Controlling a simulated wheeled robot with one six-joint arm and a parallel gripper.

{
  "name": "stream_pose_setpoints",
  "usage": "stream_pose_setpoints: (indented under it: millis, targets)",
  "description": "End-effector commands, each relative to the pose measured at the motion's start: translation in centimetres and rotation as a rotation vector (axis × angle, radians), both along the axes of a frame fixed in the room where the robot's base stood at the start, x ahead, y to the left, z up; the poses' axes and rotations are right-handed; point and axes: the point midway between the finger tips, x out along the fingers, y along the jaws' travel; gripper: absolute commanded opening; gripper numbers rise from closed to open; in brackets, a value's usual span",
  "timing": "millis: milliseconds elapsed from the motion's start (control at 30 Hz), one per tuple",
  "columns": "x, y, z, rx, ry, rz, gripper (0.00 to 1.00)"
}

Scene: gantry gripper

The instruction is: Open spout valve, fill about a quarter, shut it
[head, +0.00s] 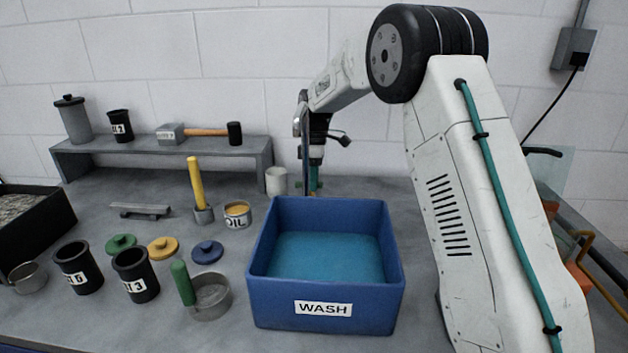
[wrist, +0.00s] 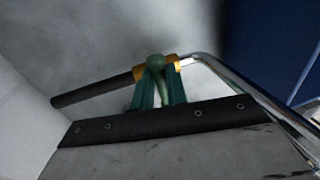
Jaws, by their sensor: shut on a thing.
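My gripper (wrist: 155,68) has two teal fingers with yellow tips. They are closed around a small green knob (wrist: 155,60), which I take for the valve handle. In the head view my gripper (head: 315,165) is low behind the blue bin and partly hidden. A bent chrome tube (wrist: 244,92) runs beside the fingers to the right in the wrist view. A dark bar (wrist: 90,92) reaches left of the fingers. A pale cup (head: 276,180) stands upright just left of my gripper in the head view. Its contents and any flow from the spout cannot be made out.
The blue WASH bin (head: 260,285) stands close in front of my gripper. An OIL can (head: 237,222), black cups (head: 78,278) and coloured lids (head: 121,246) are to the left. A grey shelf (head: 160,152) runs along the wall.

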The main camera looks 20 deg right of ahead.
Motion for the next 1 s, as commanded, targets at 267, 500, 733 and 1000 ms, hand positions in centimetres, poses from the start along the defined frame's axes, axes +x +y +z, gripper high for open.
stream_pose_setpoints:
  millis: [267, 500, 733, 1000]
  targets:
    - [0.0, 0.0, 0.0, 0.0, -0.001, 0.0, 0.36]
    - [0.1, 0.0, 0.5, 0.0, -0.002, 0.001, 0.36]
    - [0.8, -0.3, 4.0, 0.0, -0.005, 0.001, 0.36]
    - [1.4, -0.6, 7.3, 0.0, -0.002, 0.0, 0.36]
